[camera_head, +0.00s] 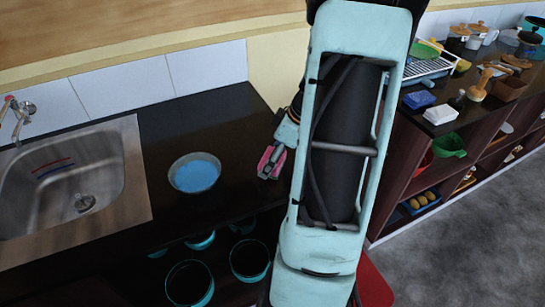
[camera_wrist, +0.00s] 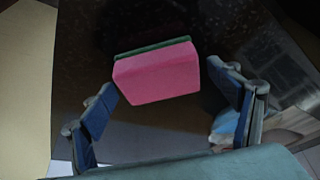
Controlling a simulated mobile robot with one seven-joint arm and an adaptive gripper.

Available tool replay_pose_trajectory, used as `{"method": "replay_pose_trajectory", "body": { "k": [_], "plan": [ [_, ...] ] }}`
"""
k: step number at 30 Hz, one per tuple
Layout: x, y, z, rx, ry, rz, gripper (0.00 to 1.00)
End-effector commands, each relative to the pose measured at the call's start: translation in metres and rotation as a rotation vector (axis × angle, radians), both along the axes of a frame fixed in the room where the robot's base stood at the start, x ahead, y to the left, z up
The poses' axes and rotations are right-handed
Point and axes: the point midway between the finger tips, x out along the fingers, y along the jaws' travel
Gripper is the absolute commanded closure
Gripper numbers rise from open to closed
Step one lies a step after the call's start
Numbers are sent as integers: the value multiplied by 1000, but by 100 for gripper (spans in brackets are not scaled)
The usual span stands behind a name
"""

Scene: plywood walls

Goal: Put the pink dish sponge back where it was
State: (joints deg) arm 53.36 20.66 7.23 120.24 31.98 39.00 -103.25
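The pink dish sponge (camera_wrist: 157,75) has a thin green layer along its far side. In the wrist view it sits between the fingertips of my gripper (camera_wrist: 160,82), tilted a little. In the head view the sponge (camera_head: 270,163) shows between my gripper's fingers (camera_head: 271,160), over the right part of the dark counter (camera_head: 225,120). Whether the sponge touches the counter is unclear. My arm hides the counter's right end.
A metal sink (camera_head: 135,185) is at the left. A grey bowl with blue inside (camera_head: 194,173) stands between sink and sponge. Teal-rimmed pots (camera_head: 249,258) sit on the shelf below. At the right, another counter holds a dish rack (camera_head: 428,68), a blue sponge-like block (camera_head: 419,99) and a white block (camera_head: 440,115).

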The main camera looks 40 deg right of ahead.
Motion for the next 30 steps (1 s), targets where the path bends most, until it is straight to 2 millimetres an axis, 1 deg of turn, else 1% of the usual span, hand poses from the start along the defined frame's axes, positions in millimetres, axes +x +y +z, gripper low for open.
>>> {"method": "replay_pose_trajectory", "body": {
  "k": [8, 11, 14, 18, 22, 27, 30],
  "plan": [
    [0, 0, 2, 0, 0, 0, 18],
    [-2, -3, 11, -2, -2, -1, 18],
    [-8, -7, 28, -4, -2, -2, 18],
    [-19, -13, 57, -5, -4, -1, 18],
    [-27, -19, 82, -4, -4, -2, 18],
    [-36, -23, 104, -3, -2, 0, 18],
    [-38, -24, 110, -1, 0, 0, 18]
  ]
}}
